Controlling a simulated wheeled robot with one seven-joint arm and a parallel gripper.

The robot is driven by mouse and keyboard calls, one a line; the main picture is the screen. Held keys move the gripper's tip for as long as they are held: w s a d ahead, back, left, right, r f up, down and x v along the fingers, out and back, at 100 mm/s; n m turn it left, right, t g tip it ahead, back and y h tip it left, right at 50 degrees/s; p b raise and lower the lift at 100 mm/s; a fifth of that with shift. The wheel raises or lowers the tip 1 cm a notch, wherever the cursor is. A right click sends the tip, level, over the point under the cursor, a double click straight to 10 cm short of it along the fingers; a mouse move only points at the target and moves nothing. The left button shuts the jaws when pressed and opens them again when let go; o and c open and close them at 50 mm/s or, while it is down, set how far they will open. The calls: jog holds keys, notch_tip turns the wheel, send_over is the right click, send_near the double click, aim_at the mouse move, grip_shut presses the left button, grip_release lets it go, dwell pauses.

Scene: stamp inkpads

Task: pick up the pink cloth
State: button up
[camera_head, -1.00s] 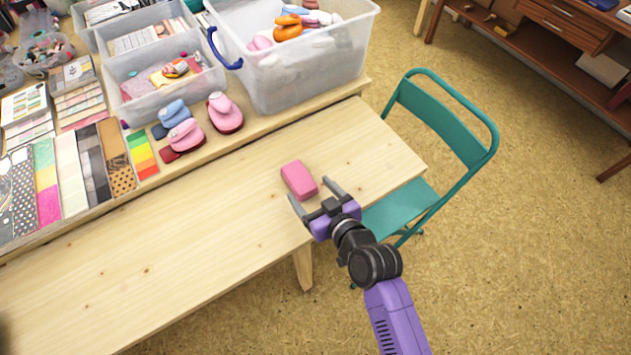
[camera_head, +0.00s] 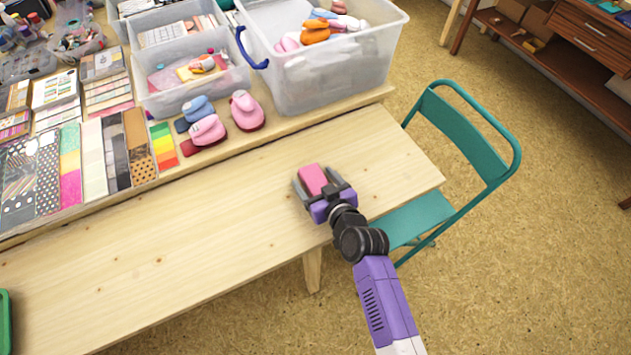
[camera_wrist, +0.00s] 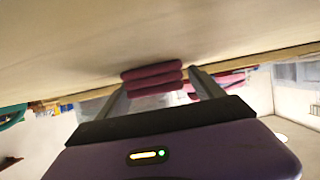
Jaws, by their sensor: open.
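The pink cloth (camera_head: 313,179) is a small folded block on the bare wooden table, near its right end. In the wrist view the folded cloth (camera_wrist: 152,79) shows as stacked dark pink layers between the fingers. My gripper (camera_head: 318,182) is open, with one finger on either side of the cloth. In the wrist view my gripper's fingers (camera_wrist: 158,92) stand apart, and a gap shows beside the cloth. The near end of the cloth is partly hidden by the gripper in the head view.
A clear bin (camera_head: 330,65) of colourful items stands behind on a raised shelf. Pink punches (camera_head: 246,110) and paper strips (camera_head: 92,160) lie along that shelf. A teal folding chair (camera_head: 462,135) stands at the table's right end.

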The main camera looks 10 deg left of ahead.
jog(key=c, duration=1.4)
jog(key=shift+c, duration=0.2)
jog(key=shift+r, duration=0.15)
